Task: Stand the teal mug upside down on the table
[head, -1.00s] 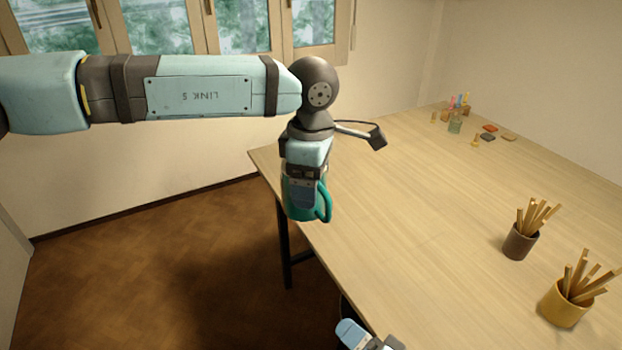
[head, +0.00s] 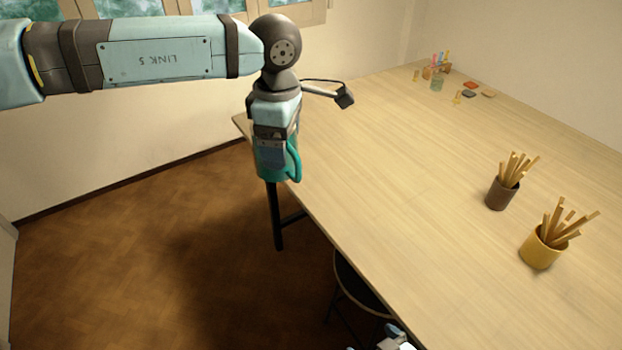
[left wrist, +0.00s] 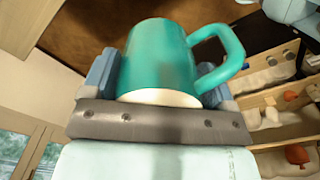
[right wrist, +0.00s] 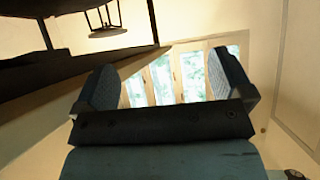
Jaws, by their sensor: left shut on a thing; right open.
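The teal mug (head: 275,177) is held by my left gripper (head: 273,158), which points down past the table's far left edge in the head view. In the left wrist view the mug (left wrist: 160,55) sits between both fingers, its handle to the right. A pale end faces the palm; I cannot tell whether it is base or mouth. The table (head: 400,180) has a bare light wood top. My right gripper (head: 394,341) barely shows at the bottom of the head view. In the right wrist view it is open and empty (right wrist: 163,82).
A brown cup (head: 502,194) and a yellow cup (head: 541,250), both holding sticks, stand on the right of the table. A dark stool (head: 358,282) stands by the near edge. The table's middle is clear.

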